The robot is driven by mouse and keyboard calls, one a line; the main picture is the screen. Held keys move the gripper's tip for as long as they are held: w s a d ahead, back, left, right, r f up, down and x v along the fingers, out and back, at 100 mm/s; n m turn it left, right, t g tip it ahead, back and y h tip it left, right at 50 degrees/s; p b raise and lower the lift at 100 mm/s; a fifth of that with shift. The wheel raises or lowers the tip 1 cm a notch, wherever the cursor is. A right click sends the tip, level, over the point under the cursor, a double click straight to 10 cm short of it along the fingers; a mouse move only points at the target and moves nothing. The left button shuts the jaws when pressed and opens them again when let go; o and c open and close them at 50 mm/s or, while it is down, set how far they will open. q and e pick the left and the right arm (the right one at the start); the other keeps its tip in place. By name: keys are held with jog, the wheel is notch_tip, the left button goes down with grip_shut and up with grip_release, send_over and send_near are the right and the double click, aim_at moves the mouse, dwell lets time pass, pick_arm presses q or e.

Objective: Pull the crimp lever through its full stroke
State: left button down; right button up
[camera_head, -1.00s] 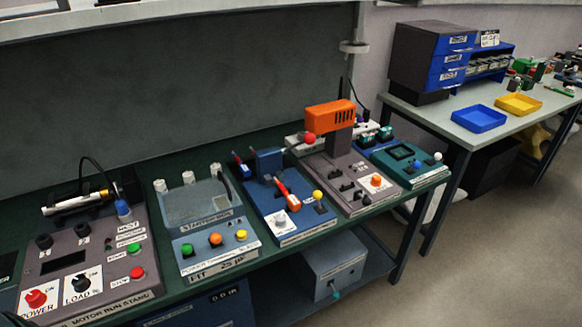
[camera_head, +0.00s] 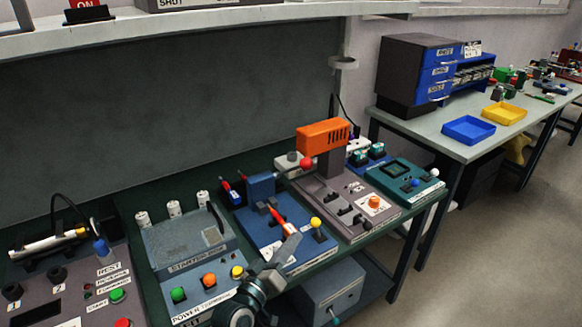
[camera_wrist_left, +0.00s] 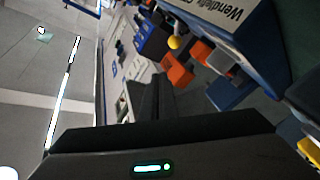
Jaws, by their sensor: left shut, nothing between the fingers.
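The crimp lever looks to be the thin arm with a red ball knob (camera_head: 306,163), reaching up and right from the blue block (camera_head: 262,188) on the blue station (camera_head: 262,233). The knob appears in front of the orange-headed unit. My left gripper (camera_head: 289,244) is at the front of the blue station, below and left of the knob and apart from it. It is shut and empty, and hides part of the station's front. In the left wrist view its dark fingers (camera_wrist_left: 152,98) are together near an orange part (camera_wrist_left: 176,72). My right gripper is not in view.
An orange-red handled part (camera_head: 281,222) and a yellow knob (camera_head: 316,222) are close to the gripper. The orange-headed unit (camera_head: 323,135) stands right of the station, and the starter box (camera_head: 185,243) left. A shelf (camera_head: 190,29) runs above the bench.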

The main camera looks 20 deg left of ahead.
pick_arm(q)
jog(key=w+a+r+n+t+y, duration=0.2)
jog(key=a+r+n, duration=0.1)
jog(key=r, duration=0.3)
jog(key=w+a+r+n+t+y, duration=0.2)
jog(key=a+r+n+t, duration=0.1)
jog(key=r, duration=0.3)
jog(key=shift+a+r+n+y, duration=0.2)
jog(key=shift+a+n+y, duration=0.2)
jog(key=shift+a, duration=0.1)
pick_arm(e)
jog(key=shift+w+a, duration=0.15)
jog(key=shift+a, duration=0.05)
pick_arm(q)
jog(key=shift+w, duration=0.1)
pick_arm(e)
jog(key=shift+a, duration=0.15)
